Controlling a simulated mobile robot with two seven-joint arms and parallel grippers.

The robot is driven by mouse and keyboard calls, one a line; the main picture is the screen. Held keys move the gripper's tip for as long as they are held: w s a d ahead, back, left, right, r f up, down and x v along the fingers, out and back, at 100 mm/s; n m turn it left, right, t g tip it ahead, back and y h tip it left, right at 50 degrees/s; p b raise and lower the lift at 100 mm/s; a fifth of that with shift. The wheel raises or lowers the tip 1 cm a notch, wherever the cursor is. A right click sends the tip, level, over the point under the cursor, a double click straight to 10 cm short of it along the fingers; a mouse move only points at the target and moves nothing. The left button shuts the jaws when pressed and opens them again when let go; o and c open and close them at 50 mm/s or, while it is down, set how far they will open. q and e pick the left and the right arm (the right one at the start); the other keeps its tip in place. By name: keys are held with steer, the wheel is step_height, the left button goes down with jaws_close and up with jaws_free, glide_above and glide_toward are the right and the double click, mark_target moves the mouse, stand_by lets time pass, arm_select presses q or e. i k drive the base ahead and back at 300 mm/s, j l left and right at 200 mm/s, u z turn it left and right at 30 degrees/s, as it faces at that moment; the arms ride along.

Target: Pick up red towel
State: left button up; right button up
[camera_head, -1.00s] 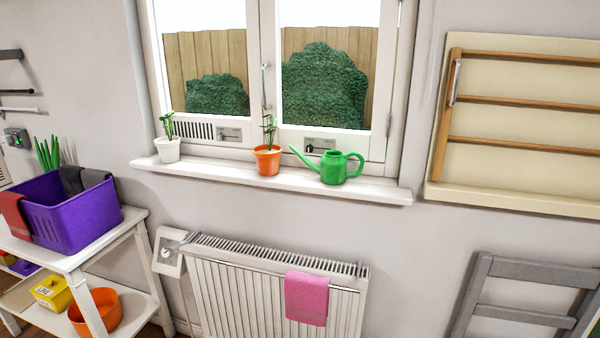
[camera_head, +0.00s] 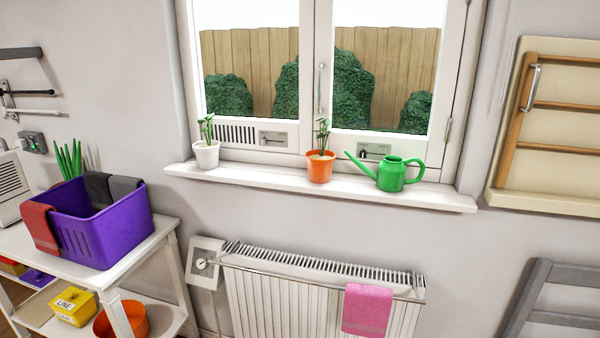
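A red towel (camera_head: 40,228) hangs over the left rim of a purple basket (camera_head: 128,230) at the left of the view. The basket stands on the top of a white shelf unit (camera_head: 150,244). A dark grey towel (camera_head: 98,188) and a grey towel (camera_head: 124,188) hang over the basket's back rim. Neither of my grippers shows in the view.
A white radiator (camera_head: 270,300) with a pink towel (camera_head: 367,310) stands below the window sill (camera_head: 430,196). The sill bears potted plants and a green watering can (camera_head: 392,174). A grey chair-like frame (camera_head: 570,320) is at lower right. An orange bowl (camera_head: 130,318) sits on the lower shelf.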

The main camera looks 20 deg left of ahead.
mark_target(32, 212)
steer(key=j, duration=2.75)
